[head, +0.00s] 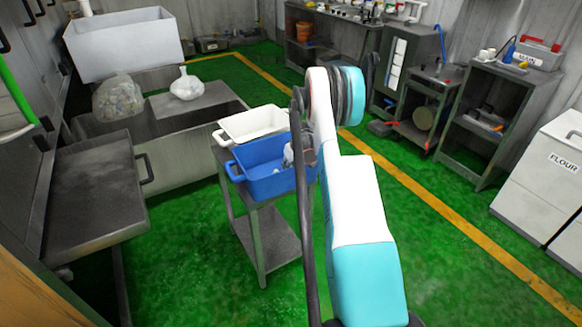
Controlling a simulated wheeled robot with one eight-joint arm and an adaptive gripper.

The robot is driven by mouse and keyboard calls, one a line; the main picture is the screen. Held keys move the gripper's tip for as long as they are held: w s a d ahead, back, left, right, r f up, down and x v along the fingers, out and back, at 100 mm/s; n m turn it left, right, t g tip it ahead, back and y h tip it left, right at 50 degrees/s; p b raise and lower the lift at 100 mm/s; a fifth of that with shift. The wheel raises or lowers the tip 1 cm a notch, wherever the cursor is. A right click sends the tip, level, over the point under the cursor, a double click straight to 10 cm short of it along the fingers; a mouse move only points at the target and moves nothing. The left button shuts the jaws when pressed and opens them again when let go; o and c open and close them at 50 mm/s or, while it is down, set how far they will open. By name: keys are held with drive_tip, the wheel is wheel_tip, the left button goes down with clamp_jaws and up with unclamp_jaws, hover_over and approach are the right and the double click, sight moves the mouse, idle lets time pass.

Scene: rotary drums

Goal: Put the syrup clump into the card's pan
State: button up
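The end of my arm reaches down at the right end of the blue pan. My gripper (292,156) shows only as a small grey and whitish shape there, partly behind my arm. I cannot tell whether it is open or what it holds. I cannot make out a syrup clump or a card. The right end of the blue pan is hidden by my arm.
A clear bag of bits (118,98) and a white bag (187,84) rest around a grey metal trough behind left. A large white bin (123,43) stands above. A grey metal tray with a handle (95,190) juts out at left. Green floor is open at right.

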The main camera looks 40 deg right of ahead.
drive_tip(key=shift+f, duration=0.1)
drive_tip(key=o, duration=0.5)
drive_tip(key=p+v, duration=0.3)
drive_tip(key=v, duration=0.9)
drive_tip(key=shift+a, duration=0.1)
